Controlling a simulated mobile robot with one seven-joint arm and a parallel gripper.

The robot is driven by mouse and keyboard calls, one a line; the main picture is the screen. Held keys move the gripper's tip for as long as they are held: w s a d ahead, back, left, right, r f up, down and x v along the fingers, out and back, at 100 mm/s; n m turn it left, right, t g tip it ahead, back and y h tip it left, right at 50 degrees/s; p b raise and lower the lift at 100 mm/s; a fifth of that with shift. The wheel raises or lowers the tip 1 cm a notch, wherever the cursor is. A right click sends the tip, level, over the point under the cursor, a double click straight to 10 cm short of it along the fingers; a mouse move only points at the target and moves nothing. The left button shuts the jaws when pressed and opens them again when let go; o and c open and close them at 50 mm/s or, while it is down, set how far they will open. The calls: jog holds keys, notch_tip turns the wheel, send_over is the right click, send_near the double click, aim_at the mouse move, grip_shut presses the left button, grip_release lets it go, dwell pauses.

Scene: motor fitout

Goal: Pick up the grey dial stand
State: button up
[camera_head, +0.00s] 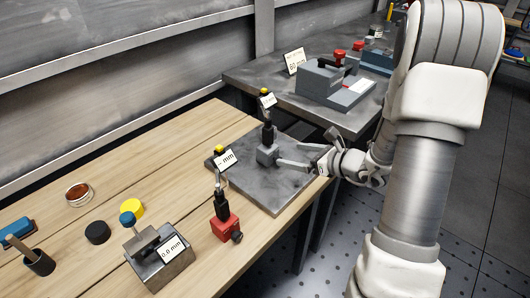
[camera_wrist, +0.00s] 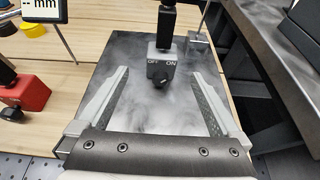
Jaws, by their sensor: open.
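The grey dial stand (camera_head: 266,155) stands upright on a dark steel plate (camera_head: 256,188), with a black column and a small yellow-topped display above its base. In the wrist view its grey base (camera_wrist: 161,60) shows OFF and ON marks and a black knob facing me; its top is cut off. My gripper (camera_head: 302,150) is open and empty, coming in from the right, low over the plate. In the wrist view its fingertips (camera_wrist: 158,74) point at the base, one to each side, with gaps on both sides. I cannot tell how far the tips reach along it.
A red dial stand (camera_head: 226,226) stands left of the plate; its red base (camera_wrist: 20,92) also shows in the wrist view. A grey block with a blue knob (camera_head: 158,262) and yellow (camera_head: 131,208) and black (camera_head: 97,232) discs lie farther left. A second metal table (camera_head: 270,82) stands behind.

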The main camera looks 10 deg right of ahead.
aim_at(273, 151)
jog(key=x, duration=0.9)
jog(key=shift+w+a+f+b, duration=0.1)
jog(key=shift+w+b, duration=0.05)
jog(key=shift+b, duration=0.25)
jog(key=shift+x, duration=2.75)
jog(key=shift+w+d, duration=0.1)
jog(key=shift+d, duration=0.1)
grip_shut()
jog(key=shift+r, duration=0.2)
